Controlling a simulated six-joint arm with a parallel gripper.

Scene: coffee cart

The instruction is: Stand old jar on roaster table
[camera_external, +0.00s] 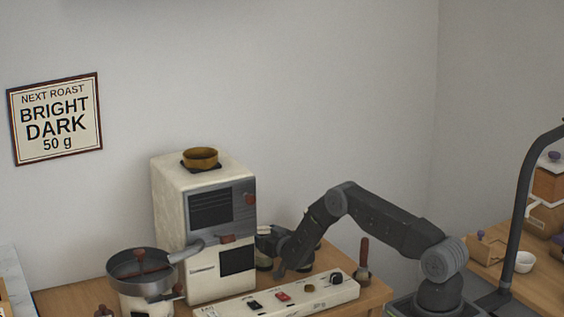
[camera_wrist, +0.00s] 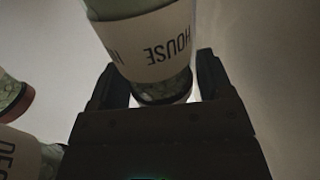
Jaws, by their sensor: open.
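A jar (camera_wrist: 145,45) with a pale label reading "HOUSE" appears upside down in the wrist view, standing between the fingers of my gripper (camera_wrist: 162,82). The fingers are open on either side of it; I cannot tell if they touch it. A second labelled jar (camera_wrist: 22,155), its letters starting "DEC", is partly cut off at the left. Which one is the old jar I cannot tell. In the external view my gripper (camera_external: 276,254) is low beside the cream roaster (camera_external: 205,225), partly hiding what stands there. The wooden roaster table (camera_external: 374,292) is under the roaster.
A white switch panel (camera_external: 325,293) lies in front of my gripper. A pan-topped pot (camera_external: 142,272) stands left of the roaster. A red-handled tool (camera_external: 364,255) stands right of my gripper. A second wooden table (camera_external: 535,280) with a white bowl (camera_external: 524,262) is at the right.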

